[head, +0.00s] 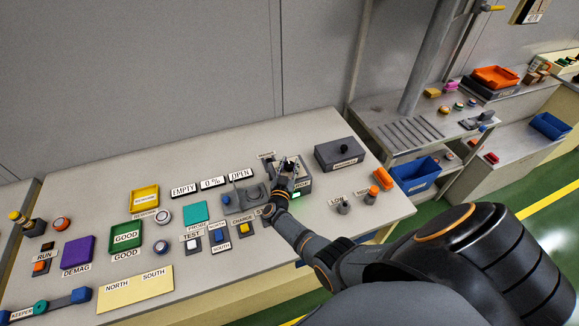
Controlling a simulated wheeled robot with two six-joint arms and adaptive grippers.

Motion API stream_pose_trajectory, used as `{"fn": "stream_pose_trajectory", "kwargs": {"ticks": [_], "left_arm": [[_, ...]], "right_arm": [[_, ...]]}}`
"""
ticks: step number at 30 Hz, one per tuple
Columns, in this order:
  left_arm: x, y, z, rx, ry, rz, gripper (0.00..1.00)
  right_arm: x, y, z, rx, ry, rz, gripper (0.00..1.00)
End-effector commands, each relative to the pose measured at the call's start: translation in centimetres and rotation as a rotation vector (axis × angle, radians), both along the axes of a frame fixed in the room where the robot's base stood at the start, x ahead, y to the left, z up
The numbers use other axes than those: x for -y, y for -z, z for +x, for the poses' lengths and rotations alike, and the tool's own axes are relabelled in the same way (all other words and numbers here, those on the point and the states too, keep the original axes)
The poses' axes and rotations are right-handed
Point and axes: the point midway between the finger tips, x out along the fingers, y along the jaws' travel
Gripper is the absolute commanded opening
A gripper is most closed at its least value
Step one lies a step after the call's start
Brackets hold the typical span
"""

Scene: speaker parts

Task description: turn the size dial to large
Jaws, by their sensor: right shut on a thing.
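My right gripper (287,172) is over a dark grey box (303,182) with a small green light, at the right part of the bench. It is shut on what appears to be the size dial on that box. The gripper and arm hide the dial, so its pointer and setting cannot be read. Small white labels (266,155) stand beside the box, too small or covered to read. My left gripper is not in view.
A dark box with a knob (343,149) stands to the right. LOW (344,207) and an orange-topped part (373,193) are near the right front. EMPTY, 0% and OPEN signs (212,183), trays and buttons fill the left. The bench's back strip is clear.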

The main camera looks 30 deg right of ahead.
Motion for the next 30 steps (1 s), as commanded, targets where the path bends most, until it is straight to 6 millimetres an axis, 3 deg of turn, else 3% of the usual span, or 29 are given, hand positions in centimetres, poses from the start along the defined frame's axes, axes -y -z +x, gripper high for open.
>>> {"fn": "stream_pose_trajectory", "kwargs": {"ticks": [17, 18, 21, 23, 30], "left_arm": [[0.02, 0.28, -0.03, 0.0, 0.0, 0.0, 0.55], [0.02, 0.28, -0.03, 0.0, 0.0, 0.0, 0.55], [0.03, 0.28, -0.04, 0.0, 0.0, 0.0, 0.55], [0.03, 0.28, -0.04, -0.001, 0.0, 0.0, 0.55], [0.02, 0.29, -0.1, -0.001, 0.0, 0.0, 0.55]], "right_arm": [[0.02, -0.14, 0.08, 0.001, 0.029, -0.001, 0.02], [0.02, -0.15, 0.08, 0.001, 0.029, -0.001, 0.38], [0.03, -0.14, 0.07, 0.001, 0.029, -0.001, 0.51], [0.03, -0.12, 0.06, 0.001, 0.029, -0.001, 0.58], [0.03, -0.08, 0.03, 0.001, 0.029, -0.001, 0.58]]}}
